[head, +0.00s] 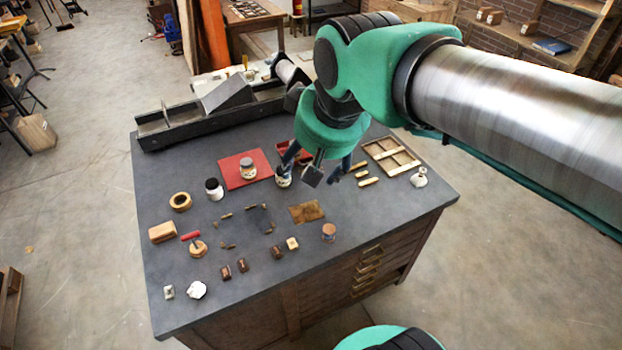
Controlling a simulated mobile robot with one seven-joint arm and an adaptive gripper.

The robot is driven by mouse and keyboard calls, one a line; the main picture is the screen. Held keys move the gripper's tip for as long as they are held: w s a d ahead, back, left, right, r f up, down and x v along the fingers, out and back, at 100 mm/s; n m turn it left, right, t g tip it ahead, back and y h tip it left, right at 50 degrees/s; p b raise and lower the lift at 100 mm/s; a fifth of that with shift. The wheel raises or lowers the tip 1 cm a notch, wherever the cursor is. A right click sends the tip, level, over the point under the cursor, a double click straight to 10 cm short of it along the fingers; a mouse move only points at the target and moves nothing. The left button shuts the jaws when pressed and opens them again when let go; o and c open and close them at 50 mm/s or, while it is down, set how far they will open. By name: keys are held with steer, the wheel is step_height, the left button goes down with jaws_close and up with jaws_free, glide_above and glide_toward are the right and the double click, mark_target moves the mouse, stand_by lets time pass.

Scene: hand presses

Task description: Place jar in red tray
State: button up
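A red tray (294,149) lies behind my gripper, which hides part of it. My gripper (309,175) is over the back middle of the table, pointing down, with its fingers spread. A small pale jar (284,181) stands at the left fingertip; I cannot tell whether they touch. A second pale jar (248,170) with a greyish lid stands upright on a flat red mat (234,181). A white jar with a black lid (214,190) stands left of the mat. A brownish jar (329,232) stands nearer the table's front. Which jar the task means is not clear.
A dark bench vise or press frame (165,130) runs along the back left edge. A wooden compartment tray (394,155) and wooden sticks lie right of my gripper. The table's front right is clear.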

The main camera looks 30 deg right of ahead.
steer(key=s+f, duration=0.3)
steer(key=s, duration=0.4)
steer(key=shift+s+a+f+t, duration=0.15)
steer(key=shift+a+f+t, duration=0.15)
steer(key=shift+a, duration=0.15)
step_height(320, 180, down, 11)
steer(key=b, duration=1.1)
